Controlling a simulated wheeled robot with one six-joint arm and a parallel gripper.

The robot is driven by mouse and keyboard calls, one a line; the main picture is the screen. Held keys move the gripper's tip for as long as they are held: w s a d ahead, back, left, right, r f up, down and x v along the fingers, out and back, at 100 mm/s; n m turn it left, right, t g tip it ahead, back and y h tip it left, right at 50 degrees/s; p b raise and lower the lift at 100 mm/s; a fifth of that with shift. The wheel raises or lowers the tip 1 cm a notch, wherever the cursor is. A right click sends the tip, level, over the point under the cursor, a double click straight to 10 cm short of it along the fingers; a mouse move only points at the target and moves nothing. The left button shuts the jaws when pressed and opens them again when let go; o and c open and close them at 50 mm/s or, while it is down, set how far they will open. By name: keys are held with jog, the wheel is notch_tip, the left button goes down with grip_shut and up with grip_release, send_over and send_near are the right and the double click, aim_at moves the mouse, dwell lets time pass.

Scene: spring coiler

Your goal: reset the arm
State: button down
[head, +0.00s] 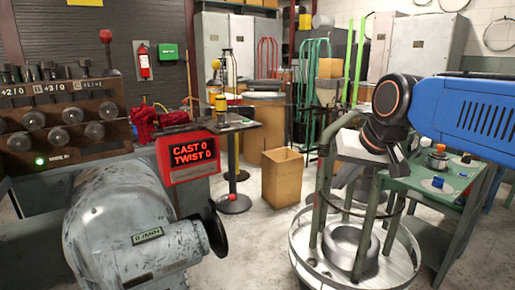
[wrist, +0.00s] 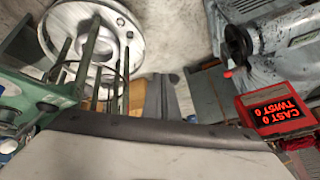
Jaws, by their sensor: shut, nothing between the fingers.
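My arm, blue with a black and grey wrist, comes in from the right in the head view. My gripper (head: 347,176) hangs at its end, above the round white reel stand with green posts (head: 317,232). It is shut with nothing between its fingers. In the wrist view the grey fingers (wrist: 162,97) show beyond the pale gripper body, which fills the lower part of that view. The reel stand also shows at the upper left of the wrist view (wrist: 78,14). I cannot tell whether the gripper touches the posts.
A grey coiler machine (head: 125,235) stands front left, with a red CAST 0 / TWIST 0 display (head: 188,158). A panel of knobs (head: 62,125) is behind it. A green bench (head: 425,183) is close on the right. A cardboard box (head: 282,178) stands mid-floor, with some bare floor around it.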

jog(key=s+d+f+h, duration=0.1)
jog(key=s+d+f, duration=0.3)
jog(key=s+f, duration=0.5)
jog(key=s+d+f+g+h, duration=0.1)
jog(key=s+d+f, duration=0.4)
jog(key=s+f, duration=0.4)
jog(key=shift+f+n, duration=0.3)
jog(key=shift+f, duration=0.3)
dwell(0.6)
